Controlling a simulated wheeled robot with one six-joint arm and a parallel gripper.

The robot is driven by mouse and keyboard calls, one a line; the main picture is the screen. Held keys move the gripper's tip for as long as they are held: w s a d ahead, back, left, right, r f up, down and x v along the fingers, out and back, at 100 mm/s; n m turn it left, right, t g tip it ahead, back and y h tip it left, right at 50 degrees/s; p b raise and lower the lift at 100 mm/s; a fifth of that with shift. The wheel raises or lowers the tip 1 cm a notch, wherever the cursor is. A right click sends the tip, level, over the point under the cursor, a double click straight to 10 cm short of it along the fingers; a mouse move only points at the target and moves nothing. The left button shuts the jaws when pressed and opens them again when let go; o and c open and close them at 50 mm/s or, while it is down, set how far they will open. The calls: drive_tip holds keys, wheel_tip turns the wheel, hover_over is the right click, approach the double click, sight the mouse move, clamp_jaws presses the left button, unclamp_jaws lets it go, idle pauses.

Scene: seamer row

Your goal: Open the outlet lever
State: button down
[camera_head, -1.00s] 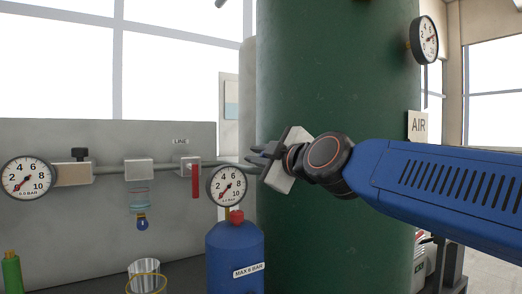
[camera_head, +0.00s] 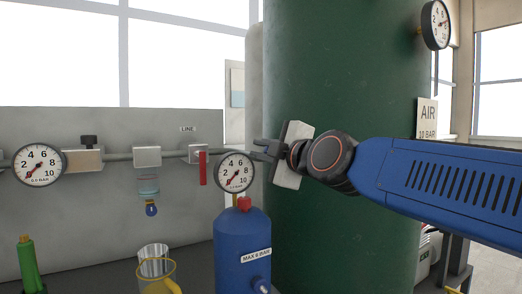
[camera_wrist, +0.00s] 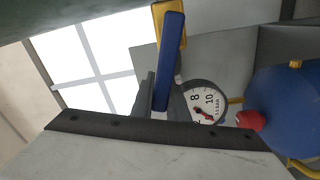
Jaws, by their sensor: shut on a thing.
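In the wrist view a long blue lever (camera_wrist: 170,60) with a yellow part (camera_wrist: 161,18) by its far end stands between my fingers. I take it for the outlet lever. My gripper (camera_wrist: 162,98) is shut on its near end. In the head view my gripper (camera_head: 262,150) is in front of the green tank's left edge, just right of the small gauge (camera_head: 234,172). The lever is not visible there. The blue vessel (camera_head: 242,243), labelled MAX 6 BAR, stands below with a red knob (camera_head: 244,203) on top.
The green tank (camera_head: 340,80) fills the middle, with a gauge (camera_head: 436,24) and AIR sign (camera_head: 428,118) at right. A grey panel at left carries a pipe, a red handle (camera_head: 203,168) under LINE and another gauge (camera_head: 39,165).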

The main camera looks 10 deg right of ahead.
drive_tip(key=c, duration=1.7)
unclamp_jaws()
drive_tip(key=shift+s, duration=0.1)
drive_tip(key=v, duration=1.7)
drive_tip(key=shift+s, duration=0.1)
wheel_tip(320, 180, down, 21)
drive_tip(key=w+d+m+g+h, duration=0.1)
drive_tip(key=d+m+g+h, duration=0.2)
drive_tip(key=m+g, duration=0.35)
drive_tip(key=s+d+f+m+g+h, duration=0.1)
drive_tip(key=s+d+f+m+g, duration=0.1)
drive_tip(key=f, duration=0.5)
drive_tip(key=s+d+f+m+g, duration=0.2)
drive_tip(key=s+f+m, duration=0.2)
drive_tip(key=f, duration=0.3)
drive_tip(key=s+d+f+m+g+h, duration=0.1)
drive_tip(key=s+d+f+m+g, duration=0.1)
drive_tip(key=f+m, duration=0.3)
drive_tip(key=shift+s+d+f+h, duration=0.15)
drive_tip(key=shift+s+f, duration=0.15)
drive_tip(key=shift+f, duration=0.25)
drive_tip(key=shift+s+a+f+h, duration=0.15)
drive_tip(key=shift+s+f, duration=0.1)
drive_tip(key=shift+f, duration=0.35)
